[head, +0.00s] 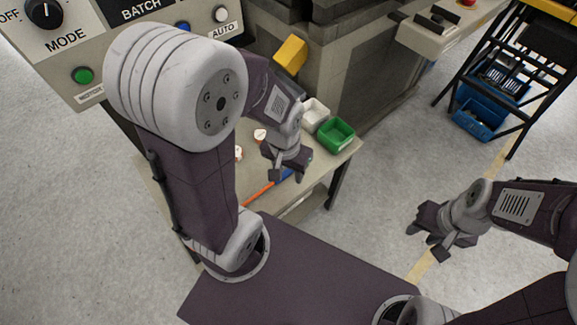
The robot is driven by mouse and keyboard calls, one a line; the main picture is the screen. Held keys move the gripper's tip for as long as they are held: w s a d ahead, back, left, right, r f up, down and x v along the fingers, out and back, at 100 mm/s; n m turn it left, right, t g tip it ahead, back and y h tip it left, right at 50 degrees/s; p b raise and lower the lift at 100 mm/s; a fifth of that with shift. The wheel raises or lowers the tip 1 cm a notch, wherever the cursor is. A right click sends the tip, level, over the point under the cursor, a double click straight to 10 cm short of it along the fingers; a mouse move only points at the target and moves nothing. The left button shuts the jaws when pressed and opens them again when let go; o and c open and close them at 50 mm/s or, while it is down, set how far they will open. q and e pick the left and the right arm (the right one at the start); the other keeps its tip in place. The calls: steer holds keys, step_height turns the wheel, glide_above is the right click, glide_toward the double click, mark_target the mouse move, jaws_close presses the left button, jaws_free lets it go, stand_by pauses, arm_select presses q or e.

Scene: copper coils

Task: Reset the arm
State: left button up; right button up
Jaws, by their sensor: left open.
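My left arm comes in from the left, folded high in front of the camera. My right arm comes in from the right edge. My right gripper (425,243) has its fingers apart and is empty, above the open floor and clear of the bench. No copper coil can be made out. My left arm hides much of the bench.
A green bin (336,136) and a white bin (314,114) stand on the bench behind my left gripper. A control panel (85,45) stands at upper left. A black rack (520,75) with blue crates stands at upper right. The floor between bench and rack is free.

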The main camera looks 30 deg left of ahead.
arm_select(q)
step_height(320, 180, up, 8)
steer(key=p, duration=0.8)
steer(key=shift+s, duration=0.1)
stand_by(0.5)
